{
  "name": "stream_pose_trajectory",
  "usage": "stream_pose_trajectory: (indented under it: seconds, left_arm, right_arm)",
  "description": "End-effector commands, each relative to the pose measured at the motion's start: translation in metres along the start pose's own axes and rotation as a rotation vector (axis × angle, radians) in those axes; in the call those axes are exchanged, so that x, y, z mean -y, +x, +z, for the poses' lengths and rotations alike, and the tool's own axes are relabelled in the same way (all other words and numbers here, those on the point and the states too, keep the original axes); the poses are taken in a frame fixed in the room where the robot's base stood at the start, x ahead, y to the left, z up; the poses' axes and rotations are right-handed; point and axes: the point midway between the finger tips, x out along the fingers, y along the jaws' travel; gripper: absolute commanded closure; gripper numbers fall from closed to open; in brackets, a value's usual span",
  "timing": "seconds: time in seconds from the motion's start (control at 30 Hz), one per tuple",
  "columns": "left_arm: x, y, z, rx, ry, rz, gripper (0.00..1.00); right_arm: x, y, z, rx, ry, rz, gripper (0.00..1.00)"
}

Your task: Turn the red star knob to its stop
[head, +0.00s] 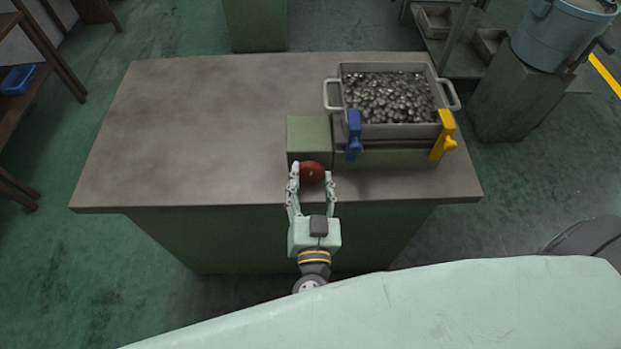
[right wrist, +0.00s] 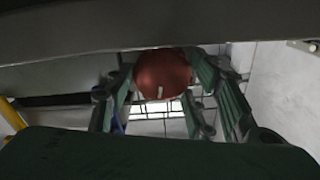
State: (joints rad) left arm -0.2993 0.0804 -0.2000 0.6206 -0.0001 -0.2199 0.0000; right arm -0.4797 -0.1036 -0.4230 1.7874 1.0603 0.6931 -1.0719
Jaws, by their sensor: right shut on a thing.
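The red star knob (head: 312,173) sits on the front of the green block (head: 309,134) on the bench. It also shows in the right wrist view (right wrist: 163,76), with a small white mark on its face. My right gripper (head: 311,180) is shut on the knob, one finger on each side of it. The fingers show on both sides of the knob in the right wrist view. The knob's back side is hidden, and how far it is turned cannot be told. My left gripper is not in view.
A metal tray (head: 340,98) of small metal parts stands on the fixture to the right. A blue clamp (head: 353,136) and a yellow clamp (head: 443,136) are at its front. The left part of the grey bench (head: 190,130) is clear.

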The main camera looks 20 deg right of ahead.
Motion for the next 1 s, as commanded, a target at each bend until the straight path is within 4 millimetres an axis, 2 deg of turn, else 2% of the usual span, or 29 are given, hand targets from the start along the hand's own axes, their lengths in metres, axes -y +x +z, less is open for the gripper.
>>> stream_pose_trajectory:
  seconds: [0.5,1.0]
  left_arm:
    - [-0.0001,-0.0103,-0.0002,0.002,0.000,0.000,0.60]
    - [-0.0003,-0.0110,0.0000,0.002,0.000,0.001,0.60]
  right_arm:
    - [-0.0022,0.0002,0.0017,0.000,0.342,0.006,0.77]
    - [-0.0026,-0.0002,0.0033,0.001,0.426,0.007,0.77]
